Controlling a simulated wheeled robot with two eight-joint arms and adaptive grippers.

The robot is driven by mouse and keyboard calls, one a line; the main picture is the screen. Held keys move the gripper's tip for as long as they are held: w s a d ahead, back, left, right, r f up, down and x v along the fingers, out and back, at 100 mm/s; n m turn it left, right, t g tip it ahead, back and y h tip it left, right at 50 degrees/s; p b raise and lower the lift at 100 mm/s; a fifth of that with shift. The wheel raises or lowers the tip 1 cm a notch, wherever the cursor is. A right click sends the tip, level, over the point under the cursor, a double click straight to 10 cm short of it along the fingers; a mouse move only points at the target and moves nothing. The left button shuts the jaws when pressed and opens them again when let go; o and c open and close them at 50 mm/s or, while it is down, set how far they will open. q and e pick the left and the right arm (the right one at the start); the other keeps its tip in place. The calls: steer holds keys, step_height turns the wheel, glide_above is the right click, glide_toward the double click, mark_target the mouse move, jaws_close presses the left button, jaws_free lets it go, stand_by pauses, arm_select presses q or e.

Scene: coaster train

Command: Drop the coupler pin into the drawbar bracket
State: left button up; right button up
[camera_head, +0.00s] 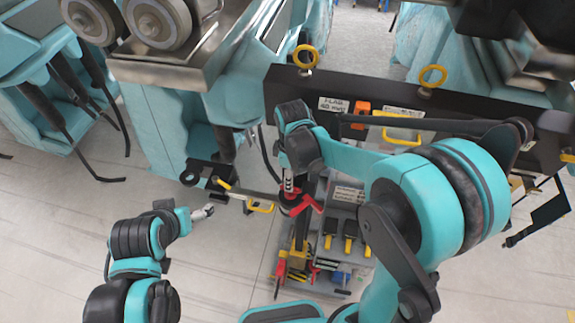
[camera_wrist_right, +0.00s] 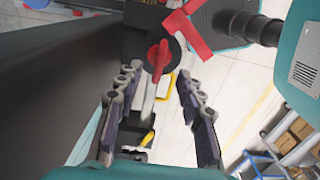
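The black bracket with round holes, apparently the drawbar bracket (camera_head: 200,179), juts from the teal car at left centre. My right gripper (camera_head: 289,186) points down to the right of the bracket, just above a red forked piece (camera_head: 301,203). In the right wrist view its fingers (camera_wrist_right: 158,80) are spread. A red-topped grey lever-like piece (camera_wrist_right: 158,62) shows between them, with no clear contact. My left gripper (camera_head: 204,213) is below the bracket, apart from it; its fingers are too small to read. I cannot pick out the coupler pin for certain.
A grey tool cart (camera_head: 338,222) with yellow-and-black tools stands below my right arm. A dark beam (camera_head: 345,92) with yellow rings crosses behind it. A thin bar with a yellow handle (camera_head: 262,207) lies between the bracket and cart.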

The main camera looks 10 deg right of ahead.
mark_target(290, 199)
step_height(290, 199, down, 6)
steer(key=shift+w+r, duration=0.15)
steer(key=shift+r, duration=0.1)
steer(key=shift+f, duration=0.5)
jaws_close()
